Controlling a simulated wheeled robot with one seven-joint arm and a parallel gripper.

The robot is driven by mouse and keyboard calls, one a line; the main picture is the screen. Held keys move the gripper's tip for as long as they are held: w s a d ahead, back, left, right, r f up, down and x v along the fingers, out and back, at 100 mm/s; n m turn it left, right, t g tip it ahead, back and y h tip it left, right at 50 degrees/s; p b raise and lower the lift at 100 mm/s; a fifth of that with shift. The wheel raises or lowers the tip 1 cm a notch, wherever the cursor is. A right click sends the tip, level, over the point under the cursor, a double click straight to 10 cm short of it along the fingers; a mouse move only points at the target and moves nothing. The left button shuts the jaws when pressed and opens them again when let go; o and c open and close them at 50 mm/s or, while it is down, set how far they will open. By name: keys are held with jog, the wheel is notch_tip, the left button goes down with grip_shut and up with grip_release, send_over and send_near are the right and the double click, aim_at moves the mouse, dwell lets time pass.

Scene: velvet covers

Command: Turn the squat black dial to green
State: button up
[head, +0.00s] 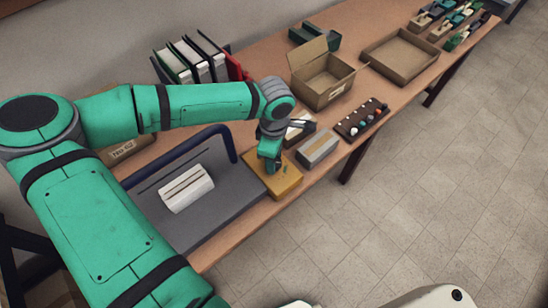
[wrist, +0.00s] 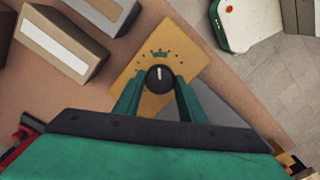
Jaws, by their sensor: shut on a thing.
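The squat black dial (wrist: 160,79) sits on a yellow panel (wrist: 196,62); a white pointer line on its top points roughly up the wrist view. An arc of small marks surrounds its upper side, with a wider green mark (wrist: 161,53) near the top; the colours of the small marks are hard to tell. My gripper (wrist: 160,88) has one finger on each side of the dial and is shut on it. In the head view my gripper (head: 271,166) points down at the yellow panel (head: 287,187) and hides the dial.
A grey box (head: 318,149) stands beside the panel, and a rack with small coloured knobs (head: 362,119) lies beyond it. An open cardboard box (head: 322,85) and a shallow tray (head: 400,57) stand farther back. A grey board with a blue handle (head: 207,141) is to the left.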

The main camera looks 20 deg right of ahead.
jog(key=shift+m, duration=0.3)
dwell(0.4)
jog(key=o, duration=1)
jog(key=shift+o, duration=0.2)
jog(key=shift+r, duration=0.1)
notch_tip(320, 180, up, 11)
jog(key=shift+f, duration=0.2)
